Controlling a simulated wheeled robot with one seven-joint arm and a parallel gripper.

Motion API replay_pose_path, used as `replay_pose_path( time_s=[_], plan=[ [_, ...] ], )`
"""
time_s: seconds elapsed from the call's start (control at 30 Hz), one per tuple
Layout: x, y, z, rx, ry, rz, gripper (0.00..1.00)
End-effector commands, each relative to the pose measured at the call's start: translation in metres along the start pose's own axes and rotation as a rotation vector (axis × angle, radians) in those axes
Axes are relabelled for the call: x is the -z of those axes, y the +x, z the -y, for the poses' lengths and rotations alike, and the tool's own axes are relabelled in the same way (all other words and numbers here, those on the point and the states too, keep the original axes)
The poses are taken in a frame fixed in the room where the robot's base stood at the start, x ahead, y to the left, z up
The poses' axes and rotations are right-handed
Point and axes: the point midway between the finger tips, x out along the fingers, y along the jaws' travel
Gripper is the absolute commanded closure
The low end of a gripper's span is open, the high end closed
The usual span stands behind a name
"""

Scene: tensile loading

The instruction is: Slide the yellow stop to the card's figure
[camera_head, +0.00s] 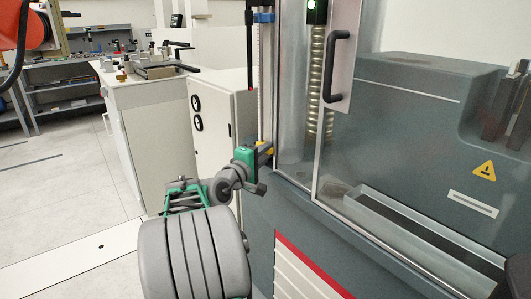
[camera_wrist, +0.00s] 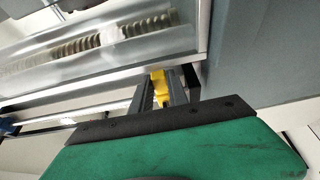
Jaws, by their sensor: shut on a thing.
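The yellow stop (camera_head: 268,148) sits low on an upright rail with a scale (camera_head: 267,85) at the left edge of the machine's front. My gripper (camera_head: 261,153) reaches it from the lower left and is shut on it. In the wrist view the yellow stop (camera_wrist: 158,84) shows between the dark fingers of my gripper (camera_wrist: 166,90), partly hidden by them. A blue piece (camera_head: 263,17) is higher up on the rail, well above the stop. I cannot make out the scale's figures, and I see no card in either view.
The machine's clear door with a black handle (camera_head: 336,68) stands just right of the rail. A ribbed column (camera_head: 320,85) is behind the clear panel. A white cabinet (camera_head: 212,125) stands close behind my gripper on the left. The floor (camera_head: 62,190) at left is clear.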

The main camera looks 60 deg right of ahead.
Motion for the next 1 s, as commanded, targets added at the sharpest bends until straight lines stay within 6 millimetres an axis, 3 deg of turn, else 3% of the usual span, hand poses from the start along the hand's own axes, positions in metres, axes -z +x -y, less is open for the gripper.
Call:
replay_pose_path(
  time_s=[0.4,0.67,0.93,0.97,1.0],
  plan=[
    [0.000,0.000,-0.002,-0.001,0.001,0.000,1.00],
    [0.000,0.000,-0.035,-0.002,0.001,0.000,1.00],
    [0.000,0.000,-0.031,-0.002,0.002,0.000,1.00],
    [0.000,0.000,-0.031,-0.002,0.002,0.000,0.79],
    [0.000,0.000,-0.031,-0.002,0.001,0.000,0.75]
  ],
)
